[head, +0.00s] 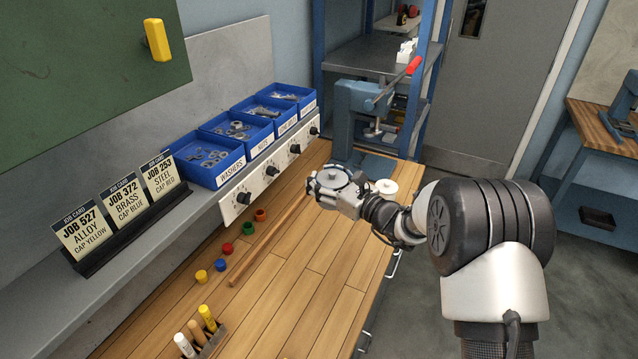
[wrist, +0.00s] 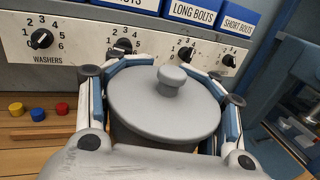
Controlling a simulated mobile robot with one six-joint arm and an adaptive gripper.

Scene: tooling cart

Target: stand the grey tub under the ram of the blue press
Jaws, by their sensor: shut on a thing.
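My gripper (head: 334,182) is shut on the grey tub (wrist: 165,108). The tub has a round grey lid with a knob, which shows between the two fingers in the wrist view; its lower body is mostly hidden. In the head view the tub's lid (head: 337,177) is above the bench, in front of the press. The blue press (head: 362,104) stands at the far end of the bench, with a red-tipped lever (head: 413,66). Its ram (head: 374,131) hangs over the base and the tub is apart from it. Part of the press shows at the right of the wrist view (wrist: 282,62).
A white lidded round thing (head: 386,187) sits just right of my gripper. Blue bins (head: 212,157) and a dial panel (head: 262,183) line the back. Coloured caps (head: 228,248), a wooden rod (head: 262,252) and a marker holder (head: 212,342) are on the bench. The front-right bench top is clear.

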